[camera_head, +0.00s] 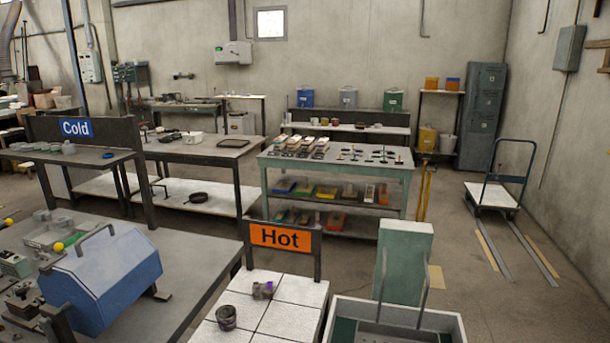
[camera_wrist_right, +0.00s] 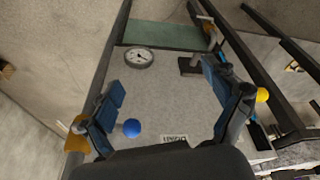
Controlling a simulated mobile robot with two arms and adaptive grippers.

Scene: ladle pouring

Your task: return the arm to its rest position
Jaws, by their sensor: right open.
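My right gripper (camera_wrist_right: 162,84) shows in the right wrist view with its two blue-padded fingers spread wide apart. It is open, and nothing sits between the fingertips. Behind it lies a pale grey surface with a round dial (camera_wrist_right: 138,58) beyond the gap. A blue ball (camera_wrist_right: 131,128) shows beside the left finger and a yellow ball (camera_wrist_right: 262,94) beside the right one. I cannot tell what the balls belong to. Neither gripper can be made out in the head view.
A blue box with a handle (camera_head: 103,279) stands on the near-left table. The white-tiled Hot table (camera_head: 285,318) bears a dark cup (camera_head: 227,317). A grey-rimmed bin (camera_head: 340,318) stands to its right. Open floor (camera_head: 500,290) lies at the right, with a trolley (camera_head: 492,196).

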